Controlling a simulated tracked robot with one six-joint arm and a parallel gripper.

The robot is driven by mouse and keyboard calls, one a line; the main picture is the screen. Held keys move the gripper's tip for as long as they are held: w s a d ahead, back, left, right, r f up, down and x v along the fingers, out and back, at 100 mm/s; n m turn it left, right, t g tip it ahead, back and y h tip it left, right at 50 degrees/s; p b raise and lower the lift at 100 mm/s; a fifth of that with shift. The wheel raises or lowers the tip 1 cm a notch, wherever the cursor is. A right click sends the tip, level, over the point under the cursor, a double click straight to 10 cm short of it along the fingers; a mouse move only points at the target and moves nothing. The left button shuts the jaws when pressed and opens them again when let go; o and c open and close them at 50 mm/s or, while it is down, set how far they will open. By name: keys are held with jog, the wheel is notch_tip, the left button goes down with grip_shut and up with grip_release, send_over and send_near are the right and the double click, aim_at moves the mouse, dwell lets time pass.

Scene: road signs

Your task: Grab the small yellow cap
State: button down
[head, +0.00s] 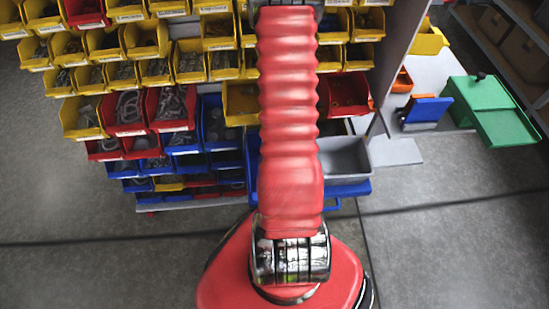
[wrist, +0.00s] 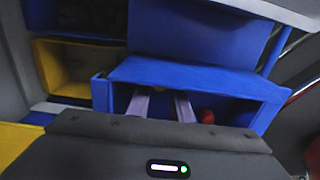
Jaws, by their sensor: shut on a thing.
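In the wrist view, the two pale fingers of my gripper (wrist: 162,106) reach into a blue bin (wrist: 195,75). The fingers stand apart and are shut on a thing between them. A small red object (wrist: 207,116) lies in the bin just right of the fingers. In the head view my gripper is hidden behind my red arm.
A yellow bin (wrist: 75,68) is left of the blue bin. In the head view, a rack of yellow, red and blue bins (head: 147,38) fills the upper left. A green box (head: 490,110) stands on a pale table at the right. The floor is clear.

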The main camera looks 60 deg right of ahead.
jog(key=shift+r, duration=0.1)
notch_tip(320, 180, up, 10)
dwell(0.9)
jog(key=shift+w, duration=0.1)
dwell(0.4)
